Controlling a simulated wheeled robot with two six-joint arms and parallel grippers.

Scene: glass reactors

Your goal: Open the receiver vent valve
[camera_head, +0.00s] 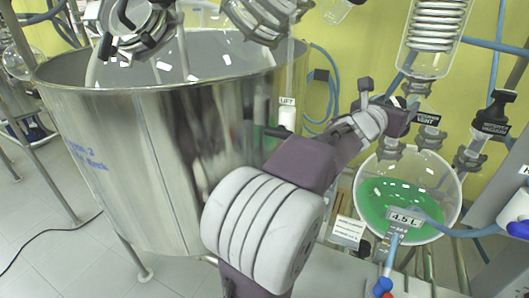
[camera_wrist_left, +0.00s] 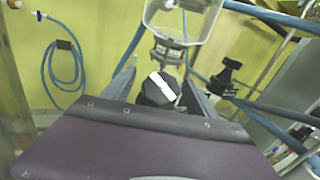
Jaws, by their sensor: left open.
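The receiver vent valve (camera_head: 428,120) stands above the glass receiver (camera_head: 450,172), with its label partly beside my gripper. My left gripper (camera_head: 408,104) is at the valve, its arm reaching up from the bottom of the head view. In the left wrist view, a black knob with a white strip (camera_wrist_left: 158,88) shows between the two fingers of my open left gripper (camera_wrist_left: 163,92). The strip runs at a slant. The knob's lower part is hidden behind the gripper body. I cannot tell whether the fingers touch it. My right gripper is not in view.
A second black valve (camera_head: 494,118) stands to the right of the vent valve. A coiled glass condenser (camera_head: 434,38) hangs above. The receiver holds green liquid under a 4.5 L tag. A large steel tank (camera_head: 130,150) fills the left. Blue hoses (camera_wrist_left: 62,70) run along the yellow wall.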

